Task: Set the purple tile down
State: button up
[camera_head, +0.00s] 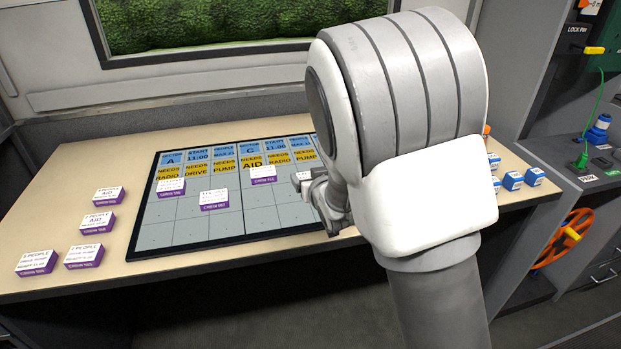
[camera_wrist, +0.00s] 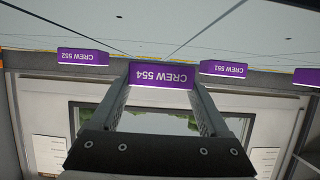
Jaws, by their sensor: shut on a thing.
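The purple tile marked CREW 554 (camera_wrist: 161,78) is between the two fingers of my gripper (camera_wrist: 161,92) in the wrist view, its lettering upside down. In the head view my gripper (camera_head: 308,184) is over the right part of the gridded board (camera_head: 190,232), mostly hidden by my arm. I cannot tell whether the held tile touches the board. Purple tiles marked CREW 552 (camera_wrist: 83,57) and CREW 551 (camera_wrist: 223,69) sit on either side in the wrist view. In the head view, white-topped purple tiles stand on the board at the left (camera_head: 170,187), lower middle (camera_head: 214,199) and centre (camera_head: 263,174).
Several more purple-edged tiles (camera_head: 97,222) lie on the tan table (camera_head: 60,195) left of the board. Small blue-edged blocks (camera_head: 512,181) stand at the table's right end. My arm hides the board's right side. An orange wheel (camera_head: 563,240) is beyond the table, lower right.

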jog(key=shift+f+b, duration=0.3)
jog(key=shift+b, duration=0.15)
jog(key=shift+f+b, duration=0.3)
jog(key=shift+b, duration=0.05)
jog(key=o, duration=1.2)
jog(key=shift+o, duration=0.2)
jog(key=shift+r, duration=0.1)
